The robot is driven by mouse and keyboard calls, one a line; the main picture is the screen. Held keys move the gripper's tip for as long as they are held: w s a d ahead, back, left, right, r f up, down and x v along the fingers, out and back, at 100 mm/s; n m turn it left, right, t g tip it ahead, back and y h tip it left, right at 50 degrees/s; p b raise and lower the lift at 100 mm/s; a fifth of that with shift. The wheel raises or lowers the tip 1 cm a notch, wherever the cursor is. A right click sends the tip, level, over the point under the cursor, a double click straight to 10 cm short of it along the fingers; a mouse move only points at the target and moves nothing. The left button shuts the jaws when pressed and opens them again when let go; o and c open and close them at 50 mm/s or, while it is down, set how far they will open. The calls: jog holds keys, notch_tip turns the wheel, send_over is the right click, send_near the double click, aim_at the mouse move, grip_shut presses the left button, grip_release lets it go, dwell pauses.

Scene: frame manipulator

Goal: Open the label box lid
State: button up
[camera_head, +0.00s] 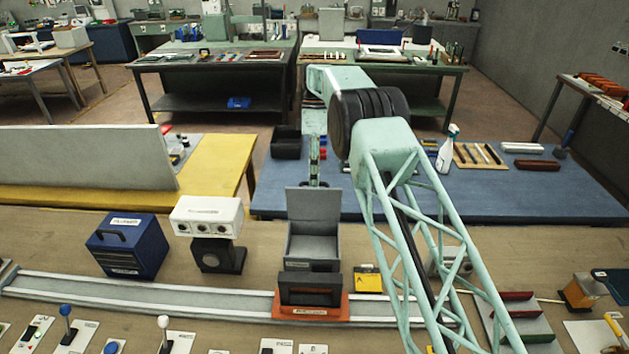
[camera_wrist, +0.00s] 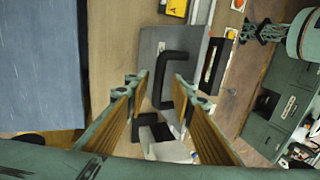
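The label box (camera_head: 311,266) is a grey box behind the rail, with a small label low on its front. Its grey lid (camera_head: 313,205) stands raised at the back edge, and the box's inside shows in the head view. The wrist view shows a grey panel of the box (camera_wrist: 150,42) with a black U-shaped handle (camera_wrist: 163,82). My gripper (camera_head: 314,178) is at the far side of the raised lid, partly hidden by it. In the wrist view its fingers (camera_wrist: 160,82) are apart with the handle in line between their tips; contact cannot be told.
A black and orange carriage (camera_head: 311,306) sits on the rail (camera_head: 160,292) just in front of the box. A white three-dial device (camera_head: 207,218) and a blue case (camera_head: 128,245) stand left. A yellow item (camera_head: 368,279) lies right, near my arm. A blue table (camera_head: 540,185) is behind.

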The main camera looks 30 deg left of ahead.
notch_tip(320, 180, up, 9)
jog(key=shift+r, duration=0.2)
dwell(0.5)
jog(key=shift+d, duration=0.15)
dwell(0.4)
